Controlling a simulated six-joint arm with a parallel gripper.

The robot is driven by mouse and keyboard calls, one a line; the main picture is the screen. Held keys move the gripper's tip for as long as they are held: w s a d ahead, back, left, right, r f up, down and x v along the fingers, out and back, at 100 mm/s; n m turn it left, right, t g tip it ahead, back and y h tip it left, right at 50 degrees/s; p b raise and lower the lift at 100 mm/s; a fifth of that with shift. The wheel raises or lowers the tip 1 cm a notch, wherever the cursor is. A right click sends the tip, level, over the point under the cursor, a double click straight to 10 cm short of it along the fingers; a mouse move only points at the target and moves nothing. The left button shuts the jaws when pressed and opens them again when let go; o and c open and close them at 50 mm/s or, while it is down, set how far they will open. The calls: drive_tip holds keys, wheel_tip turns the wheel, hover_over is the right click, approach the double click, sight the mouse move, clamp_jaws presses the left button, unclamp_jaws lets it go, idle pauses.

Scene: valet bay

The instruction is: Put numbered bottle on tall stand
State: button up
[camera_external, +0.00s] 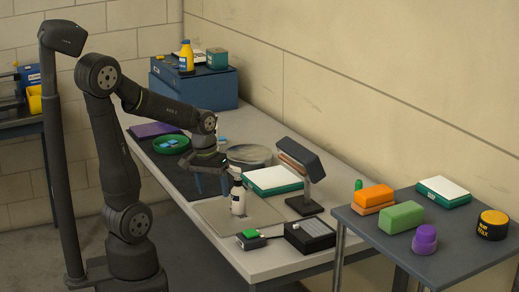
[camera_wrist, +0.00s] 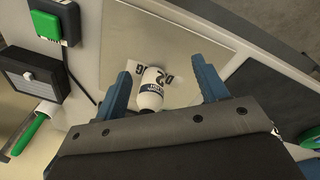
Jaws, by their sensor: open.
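A small white bottle (camera_external: 238,198) with a dark label stands on the grey mat (camera_external: 212,212) on the long table. In the wrist view the bottle (camera_wrist: 150,95) appears between my open fingers, with clear gaps on both sides. My gripper (camera_external: 212,183) is open, pointing down, just left of the bottle in the external view. A dark upright stand (camera_external: 316,193) with a slanted head rises right of the bottle; I cannot tell whether it is the tall stand.
A green-topped button box (camera_external: 250,238) and a dark box (camera_external: 310,234) sit near the table's front end. A white-and-green case (camera_external: 273,180) and a round grey disc (camera_external: 249,154) lie behind the bottle. The right table (camera_external: 455,255) holds several coloured blocks.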

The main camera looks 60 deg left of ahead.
drive_tip(key=s+f+n+g+h, duration=0.2)
drive_tip(key=s+f+n+h, duration=0.1)
drive_tip(key=s+f, duration=0.2)
drive_tip(key=n+t, duration=1.8)
drive_tip(key=n, duration=0.5)
approach(243, 194)
drive_tip(key=shift+h, duration=0.4)
drive_tip(key=shift+w+a+f, duration=0.15)
drive_tip(key=shift+w+a, duration=0.05)
drive_tip(key=shift+w, duration=1.15)
drive_tip(key=shift+w+a+f, duration=0.1)
drive_tip(key=shift+w+a, duration=0.1)
drive_tip(key=shift+w, duration=1.15)
drive_tip(key=shift+f+x, duration=0.2)
drive_tip(key=shift+x, duration=1.15)
drive_tip(key=shift+f+x, duration=0.25)
drive_tip(key=shift+x, duration=1.15)
drive_tip(key=shift+a, duration=0.15)
